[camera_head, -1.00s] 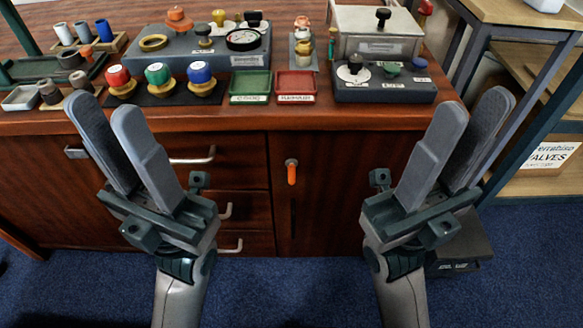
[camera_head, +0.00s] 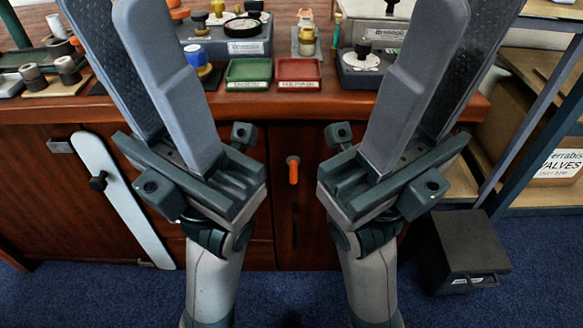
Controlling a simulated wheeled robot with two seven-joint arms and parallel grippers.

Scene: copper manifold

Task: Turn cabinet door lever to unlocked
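The orange lever (camera_head: 293,170) is on the reddish-brown cabinet door (camera_head: 310,225), below the tabletop. It hangs straight down from a small round metal plate at its top. My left gripper (camera_head: 105,10) is raised to the left of the lever, with its two long grey fingers apart and nothing seen between them. My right gripper (camera_head: 475,12) is raised to the right of the lever, also with its fingers apart and empty. Both grippers are nearer the camera than the cabinet, and neither appears to touch the lever. The lever is in clear view between the two wrists.
Green (camera_head: 249,73) and red (camera_head: 299,73) trays stand near the table's front edge. A black box (camera_head: 462,250) stands on the blue carpet at the right. A pale panel with a black knob (camera_head: 98,182) shows before the cabinet at left; I cannot tell what it belongs to.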

